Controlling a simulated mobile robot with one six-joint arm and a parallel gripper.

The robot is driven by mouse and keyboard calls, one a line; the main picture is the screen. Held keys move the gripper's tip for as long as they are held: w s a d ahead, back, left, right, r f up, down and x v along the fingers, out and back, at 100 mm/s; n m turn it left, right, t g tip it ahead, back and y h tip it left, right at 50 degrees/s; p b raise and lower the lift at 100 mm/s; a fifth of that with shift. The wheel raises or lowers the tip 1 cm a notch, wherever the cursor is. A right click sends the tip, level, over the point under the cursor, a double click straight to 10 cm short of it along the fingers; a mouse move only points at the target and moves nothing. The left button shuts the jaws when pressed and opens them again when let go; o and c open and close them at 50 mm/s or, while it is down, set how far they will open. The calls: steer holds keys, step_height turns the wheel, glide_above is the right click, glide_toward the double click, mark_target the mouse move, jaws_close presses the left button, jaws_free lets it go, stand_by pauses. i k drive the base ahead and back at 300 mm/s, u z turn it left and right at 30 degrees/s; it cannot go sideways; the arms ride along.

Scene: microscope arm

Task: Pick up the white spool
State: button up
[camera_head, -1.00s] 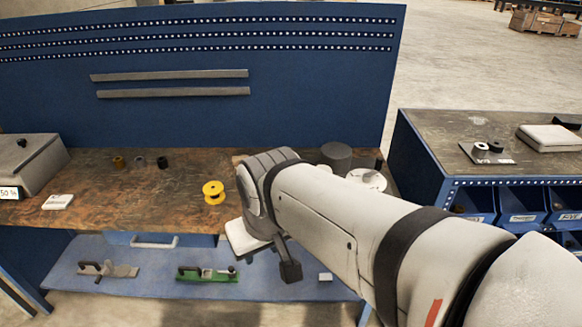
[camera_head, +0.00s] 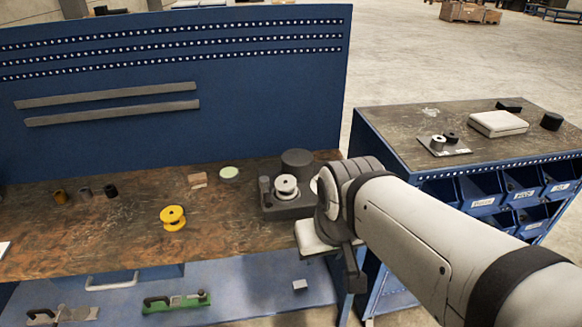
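The white spool (camera_head: 286,187) stands upright on a dark grey block (camera_head: 300,206) on the wooden workbench, just left of my arm's wrist. A yellow spool (camera_head: 173,218) stands on the bench further left. My gripper (camera_head: 352,280) is at the end of the arm near the bench's right front edge, to the right of the white spool and apart from it. The wrist hides most of it, so I cannot tell whether its fingers are open or shut.
A dark cylinder (camera_head: 297,164) stands behind the spool. A pale green disc (camera_head: 229,173) and a small wooden block (camera_head: 197,180) lie on the bench. A blue back panel (camera_head: 180,70) rises behind. A blue-binned cabinet (camera_head: 400,140) stands at right.

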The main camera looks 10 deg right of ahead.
mark_target(285, 184)
steer(key=z, duration=0.05)
steer(key=i, duration=1)
steer(key=z, duration=0.05)
